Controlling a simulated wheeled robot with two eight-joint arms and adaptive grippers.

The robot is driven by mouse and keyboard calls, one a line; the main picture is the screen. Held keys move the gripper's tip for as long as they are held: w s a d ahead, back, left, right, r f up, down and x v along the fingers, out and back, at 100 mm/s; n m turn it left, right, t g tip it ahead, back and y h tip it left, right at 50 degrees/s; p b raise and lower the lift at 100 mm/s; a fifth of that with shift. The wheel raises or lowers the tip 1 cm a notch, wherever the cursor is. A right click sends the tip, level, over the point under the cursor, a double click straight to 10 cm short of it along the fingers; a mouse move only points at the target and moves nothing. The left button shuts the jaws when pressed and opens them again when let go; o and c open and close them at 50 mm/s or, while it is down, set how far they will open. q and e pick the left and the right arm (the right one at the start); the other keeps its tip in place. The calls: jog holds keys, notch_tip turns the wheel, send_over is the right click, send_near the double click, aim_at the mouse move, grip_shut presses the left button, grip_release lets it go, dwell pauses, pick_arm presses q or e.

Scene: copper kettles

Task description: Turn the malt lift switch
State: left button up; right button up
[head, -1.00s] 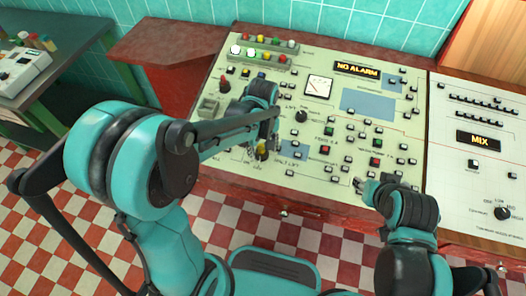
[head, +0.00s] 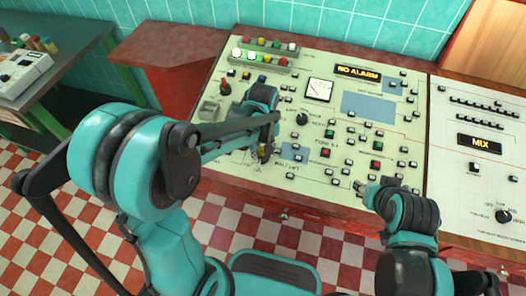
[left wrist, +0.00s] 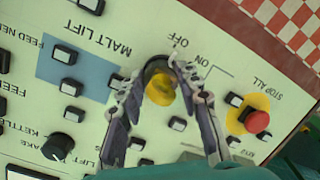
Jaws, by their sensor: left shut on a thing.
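The malt lift switch (left wrist: 160,88) is a yellow knob on a round black base, beside the printed words MALT LIFT, OFF and ON. It stands on the pale control panel (head: 222,134). My left gripper (left wrist: 158,76) has one finger on each side of the knob and is shut on it. In the head view the left gripper (head: 261,156) is low on the panel, and its arm covers part of the area around the switch. My right gripper (head: 362,188) hovers by the panel's front edge, apart from the switch; its fingers are too small to judge.
A red stop-all button (left wrist: 257,121) on a yellow base sits close to the left gripper.

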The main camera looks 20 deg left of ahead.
pick_arm(q)
jog(key=shift+m, duration=0.3)
jog(key=shift+a+m, duration=0.1)
jog(key=shift+m, duration=1.8)
jog(key=shift+m+p, duration=0.35)
jog(key=shift+m, duration=1.25)
jog(key=shift+a+m, duration=0.1)
jog(key=shift+m, duration=0.5)
jog(key=o, duration=1.2)
jog(key=shift+c, duration=0.2)
notch_tip(320, 180, up, 12)
